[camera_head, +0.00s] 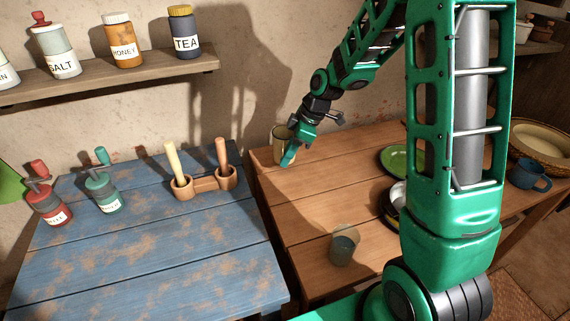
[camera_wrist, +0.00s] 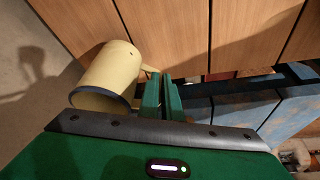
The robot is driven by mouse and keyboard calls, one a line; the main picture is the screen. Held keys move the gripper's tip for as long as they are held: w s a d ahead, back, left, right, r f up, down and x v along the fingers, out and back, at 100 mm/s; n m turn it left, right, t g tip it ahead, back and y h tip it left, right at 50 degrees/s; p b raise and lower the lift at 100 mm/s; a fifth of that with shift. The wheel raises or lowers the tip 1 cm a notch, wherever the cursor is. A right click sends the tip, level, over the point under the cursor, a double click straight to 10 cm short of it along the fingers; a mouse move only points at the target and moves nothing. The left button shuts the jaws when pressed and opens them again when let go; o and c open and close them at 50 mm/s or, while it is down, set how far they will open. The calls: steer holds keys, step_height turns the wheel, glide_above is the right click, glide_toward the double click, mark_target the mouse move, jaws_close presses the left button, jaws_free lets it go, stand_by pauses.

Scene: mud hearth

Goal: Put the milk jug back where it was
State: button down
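The milk jug, a cream cylinder with a dark rim (camera_head: 279,147), is at the back left corner of the brown table (camera_head: 330,190) and looks upright. In the wrist view the jug (camera_wrist: 108,72) lies left of the fingers, its handle reaching to their tips. My gripper (camera_head: 289,156) is in front of the jug on its right side. In the wrist view my gripper (camera_wrist: 162,95) has its two green fingers close together, apparently shut on the handle. Whether the jug's base touches the table is hard to tell.
A glass (camera_head: 343,247), a green plate (camera_head: 398,160) and a blue mug (camera_head: 528,174) stand on the brown table. A shelf (camera_head: 120,77) hangs above.

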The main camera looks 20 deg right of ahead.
steer(key=shift+f, duration=1.3)
steer(key=c, duration=2)
jaws_free()
steer(key=shift+f, duration=0.1)
steer(key=shift+v, duration=6.2)
